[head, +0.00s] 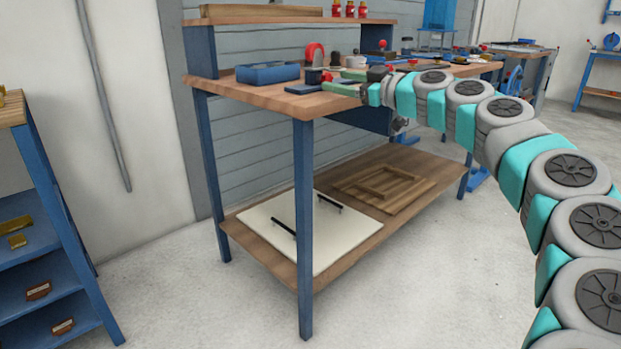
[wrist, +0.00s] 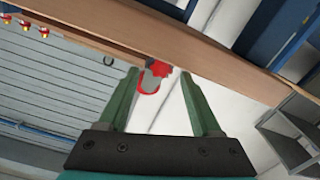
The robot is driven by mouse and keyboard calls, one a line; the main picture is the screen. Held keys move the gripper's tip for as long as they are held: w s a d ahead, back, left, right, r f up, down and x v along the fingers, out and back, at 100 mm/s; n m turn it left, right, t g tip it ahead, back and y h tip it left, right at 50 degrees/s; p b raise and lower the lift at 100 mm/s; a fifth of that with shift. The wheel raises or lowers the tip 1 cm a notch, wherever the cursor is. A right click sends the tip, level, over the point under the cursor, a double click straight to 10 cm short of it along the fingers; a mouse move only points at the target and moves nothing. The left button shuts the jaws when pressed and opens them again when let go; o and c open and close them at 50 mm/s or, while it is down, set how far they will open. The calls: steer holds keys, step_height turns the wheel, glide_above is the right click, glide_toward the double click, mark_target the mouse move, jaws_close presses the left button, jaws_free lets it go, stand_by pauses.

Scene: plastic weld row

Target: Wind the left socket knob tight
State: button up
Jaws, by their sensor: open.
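My gripper (head: 347,82) is at the front edge of the wooden bench top (head: 232,82), its two green fingers spread. In the wrist view my gripper (wrist: 158,76) is open, with nothing held between its fingers. A small red part with a grey round face (wrist: 150,82) shows between the fingertips, beyond them; I cannot tell whether it is the left socket knob. In the head view a dark round part (head: 313,76) with a red piece (head: 327,76) stands just left of my fingertips. No knob is clearly marked as the left one.
A blue bin (head: 267,74) and a red ring-shaped item (head: 315,54) stand on the bench. Red bottles (head: 350,9) stand on the upper shelf. A white panel (head: 270,232) and wooden frame (head: 384,187) lie on the lower shelf. The floor in front is clear.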

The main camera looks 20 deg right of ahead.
steer(key=v, duration=0.5)
steer(key=s+a+g+p, duration=0.2)
steer(key=s+a+g, duration=0.15)
steer(key=a, duration=0.35)
steer(key=s+a+g+p, duration=0.2)
steer(key=s+a+p, duration=0.15)
steer(key=a, duration=0.35)
steer(key=s+a+f+m+g+h+p, duration=0.3)
steer(key=s+f+m+g+h+p, duration=0.1)
steer(key=s+f, duration=0.6)
steer(key=shift+s+f+g, duration=0.4)
steer(key=shift+g, duration=0.35)
